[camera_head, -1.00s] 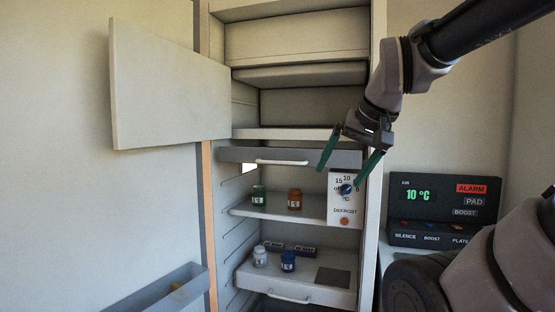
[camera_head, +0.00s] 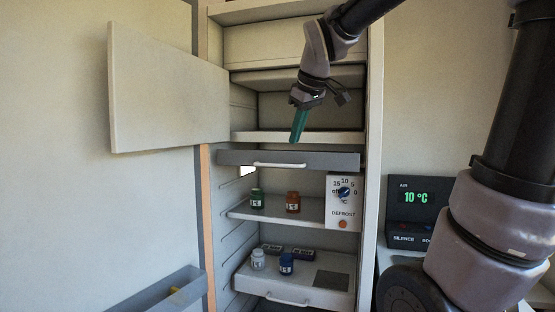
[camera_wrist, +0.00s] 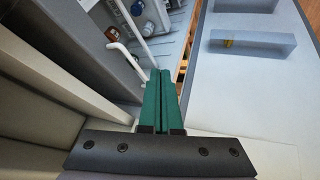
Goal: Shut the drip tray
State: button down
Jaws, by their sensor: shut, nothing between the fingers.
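The drip tray (camera_head: 232,158) shows as a long grey front with a white bar handle (camera_head: 280,165), just under the upper compartment's ledge. I cannot tell exactly how far out it stands. My gripper (camera_head: 297,138) is shut and empty, its green fingers pointing down just above and in front of the tray's front. I cannot tell whether they touch it. In the wrist view, the fingers (camera_wrist: 160,76) are together, and a white bar handle (camera_wrist: 124,51) lies just beyond and left of their tips.
The small upper door (camera_head: 165,90) hangs open at left. Below are a shelf with a green jar (camera_head: 257,199), an orange jar (camera_head: 293,202) and a defrost dial box (camera_head: 344,202), then a white drawer (camera_head: 325,297) with jars. A door bin (camera_head: 165,295) is at lower left.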

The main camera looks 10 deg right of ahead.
aim_at(293, 156)
jog(key=w+a+r+n, duration=0.1)
jog(key=w+a+n, duration=0.2)
jog(key=w+n, duration=0.15)
jog(key=shift+m, duration=0.35)
jog(key=shift+w+d+f, duration=0.2)
jog(key=shift+w+f, duration=1.25)
jog(key=shift+w, duration=0.05)
jog(key=shift+w+d+f, duration=0.15)
jog(key=shift+w+f, duration=1.3)
jog(key=shift+w, duration=0.05)
jog(key=shift+w+d+f, duration=0.2)
jog(key=shift+w+f, duration=1.25)
jog(key=shift+w, duration=0.05)
jog(key=w+d, duration=0.1)
jog(key=w, duration=0.2)
jog(key=w+d, duration=0.2)
jog(key=w, duration=0.1)
jog(key=w+d, duration=0.2)
jog(key=w, duration=0.1)
jog(key=shift+w+d, duration=0.15)
jog(key=shift+w, duration=0.05)
jog(key=shift+s, duration=0.1)
